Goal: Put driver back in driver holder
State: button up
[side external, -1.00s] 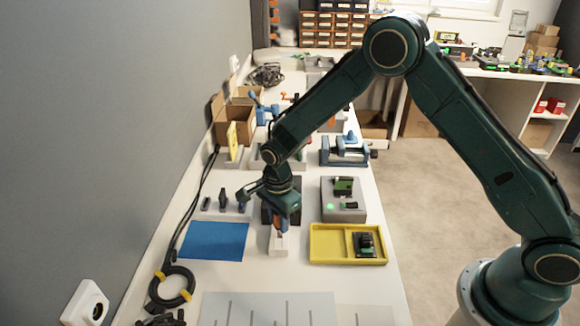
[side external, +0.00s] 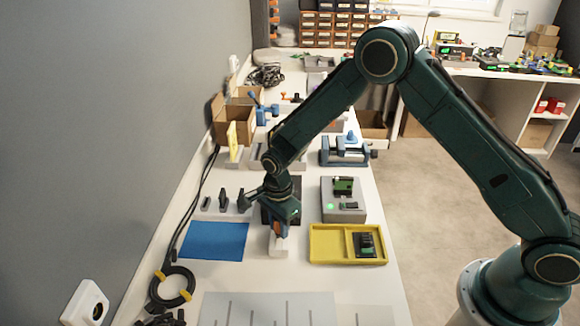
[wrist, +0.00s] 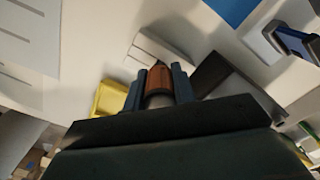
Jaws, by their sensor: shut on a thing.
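My gripper (side external: 279,226) is shut on the driver (side external: 278,229), whose orange-brown handle shows between the fingers. In the wrist view the dark fingers of my gripper (wrist: 160,88) clasp the driver (wrist: 159,78) from both sides. A white block, which looks like the driver holder (side external: 278,246), stands on the bench just below and in front of the driver. It also shows in the wrist view, a pale block (wrist: 150,50) just beyond the driver's end. The driver's shaft is hidden, and I cannot tell whether the driver touches the holder.
A blue mat (side external: 214,240) lies left of the holder and a yellow tray (side external: 330,243) with a dark device lies right. A grey box (side external: 343,207) and a black block (side external: 268,214) stand behind. Small dark tools (side external: 223,199) stand at left. A cable coil (side external: 172,286) lies front left.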

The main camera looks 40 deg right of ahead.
jog(key=shift+f, duration=0.3)
jog(key=o, duration=1.1)
notch_tip(320, 180, up, 13)
jog(key=shift+f, duration=0.1)
jog(key=shift+r, duration=0.5)
